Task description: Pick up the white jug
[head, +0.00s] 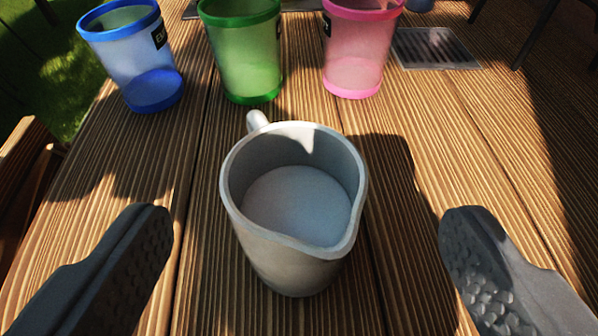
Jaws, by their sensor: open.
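The white jug (290,262) stands upright on the wooden table, in shadow so that it looks grey. Its spout points toward me to the lower right, and its small handle (257,121) is on the far side. I see down into its open top. My gripper (308,225) is open, with one dark finger at the left and one at the right. The jug stands between the two fingers in the picture, a little beyond their tips, and neither finger appears to touch it. I cannot tell the exact distance.
Behind the jug stand a blue cup (135,60), a green cup (243,55) and a pink cup (357,50). A metal grate (435,47) lies at the back right of the table (470,150). The table is clear on both sides of the jug. Grass (60,75) shows past the left edge.

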